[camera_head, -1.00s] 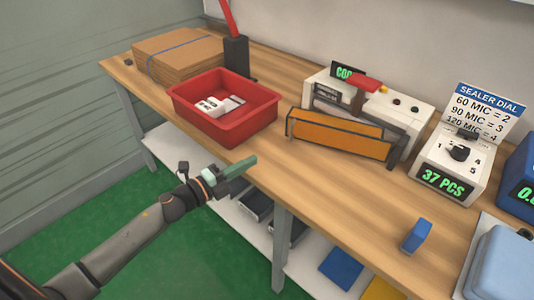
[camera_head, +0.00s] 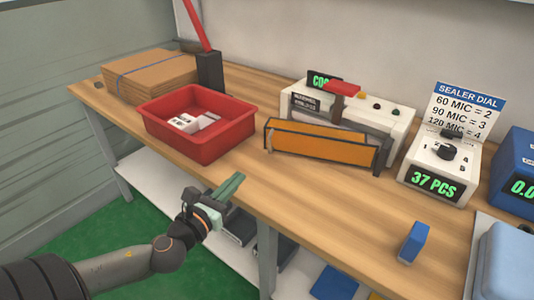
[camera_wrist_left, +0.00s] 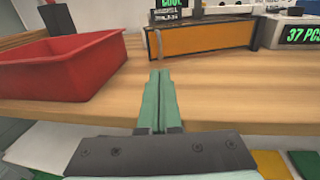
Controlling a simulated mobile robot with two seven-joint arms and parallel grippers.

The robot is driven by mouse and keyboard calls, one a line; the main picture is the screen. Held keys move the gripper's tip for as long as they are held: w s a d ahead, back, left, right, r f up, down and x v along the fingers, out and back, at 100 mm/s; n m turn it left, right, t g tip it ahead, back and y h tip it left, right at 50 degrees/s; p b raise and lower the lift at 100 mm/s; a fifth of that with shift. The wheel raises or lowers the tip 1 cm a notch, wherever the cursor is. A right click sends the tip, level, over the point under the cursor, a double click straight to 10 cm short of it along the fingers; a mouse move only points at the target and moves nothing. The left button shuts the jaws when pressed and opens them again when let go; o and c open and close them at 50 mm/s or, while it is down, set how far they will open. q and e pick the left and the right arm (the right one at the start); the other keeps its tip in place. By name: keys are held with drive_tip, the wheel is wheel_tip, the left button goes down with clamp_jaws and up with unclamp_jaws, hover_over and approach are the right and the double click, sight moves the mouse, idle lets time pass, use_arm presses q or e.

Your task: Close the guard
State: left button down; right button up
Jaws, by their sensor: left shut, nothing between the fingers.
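The guard is an orange panel in a dark frame (camera_head: 322,145), tilted out at the front of the white sealer (camera_head: 400,118). In the left wrist view the orange guard (camera_wrist_left: 205,38) is straight ahead, beyond the fingertips. My left gripper (camera_head: 232,182) is shut and empty at the table's front edge, in front of and to the left of the guard, apart from it. Its green fingers (camera_wrist_left: 160,85) lie together in the left wrist view. A red handle (camera_head: 342,88) stands on top of the sealer. My right gripper is not in view.
A red bin (camera_head: 205,148) with white items stands left of the guard, near my left gripper. Cardboard (camera_head: 150,75) lies behind it. A dial box (camera_head: 440,165) and a blue block (camera_head: 413,242) are to the right. The wooden table (camera_head: 320,205) is clear before the guard.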

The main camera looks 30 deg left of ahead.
sight(269, 146)
use_arm(q)
drive_tip(key=w, duration=0.8)
drive_tip(key=w+a, duration=0.1)
drive_tip(key=w, duration=0.3)
drive_tip(key=shift+w+f, duration=0.2)
drive_tip(key=shift+w, duration=0.2)
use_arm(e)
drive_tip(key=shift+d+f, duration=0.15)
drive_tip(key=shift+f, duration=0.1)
